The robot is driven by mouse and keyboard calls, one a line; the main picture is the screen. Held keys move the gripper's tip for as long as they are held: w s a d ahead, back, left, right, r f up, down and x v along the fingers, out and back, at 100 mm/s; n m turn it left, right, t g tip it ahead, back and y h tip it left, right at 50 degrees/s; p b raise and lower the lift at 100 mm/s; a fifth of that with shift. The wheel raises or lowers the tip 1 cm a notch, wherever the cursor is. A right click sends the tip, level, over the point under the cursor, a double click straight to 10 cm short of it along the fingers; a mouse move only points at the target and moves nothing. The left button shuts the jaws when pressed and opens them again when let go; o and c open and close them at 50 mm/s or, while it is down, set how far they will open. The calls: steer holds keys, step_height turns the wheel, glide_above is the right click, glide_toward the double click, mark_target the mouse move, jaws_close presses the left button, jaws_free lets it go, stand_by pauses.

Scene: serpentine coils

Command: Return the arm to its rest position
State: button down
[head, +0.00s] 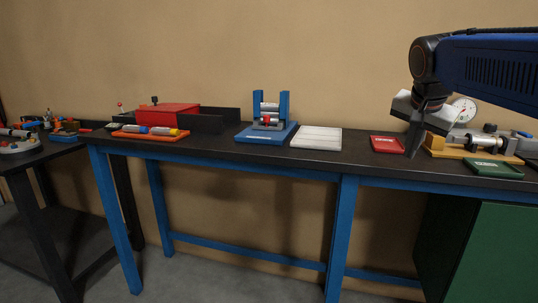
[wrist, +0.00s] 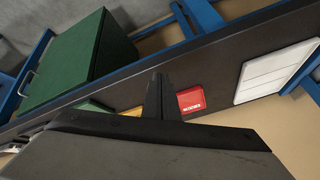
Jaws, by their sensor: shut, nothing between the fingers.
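My arm, dark blue, reaches in from the upper right of the head view. My gripper (head: 412,152) points down over the right part of the dark workbench (head: 225,155). Its fingers are together and hold nothing. In the head view the fingertips appear beside the red tray (head: 387,144), but whether they touch the bench top I cannot tell. In the wrist view my gripper (wrist: 158,78) shows as closed dark fingers, with the red tray (wrist: 191,99) just right of them.
A wooden-based fixture with a dial gauge (head: 464,109) and a green tray (head: 493,168) are right of my gripper. A white panel (head: 316,138), a blue stand (head: 265,133) and an orange tray (head: 150,134) are left. A green cabinet (head: 490,245) stands below.

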steer(key=s+a+f+n, duration=0.2)
steer(key=s+f+n, duration=0.1)
steer(key=s+f, duration=0.5)
steer(key=s+a+f+n+y, duration=0.1)
steer(key=s+a+f+n, duration=0.1)
steer(key=s+f, duration=0.6)
steer(key=s+a+f+n+g+y, duration=0.1)
steer(key=s+a+f+n, duration=0.2)
steer(key=s+f, duration=0.6)
steer(key=shift+f+n, duration=0.65)
steer(key=shift+n, duration=0.25)
steer(key=shift+s, duration=0.1)
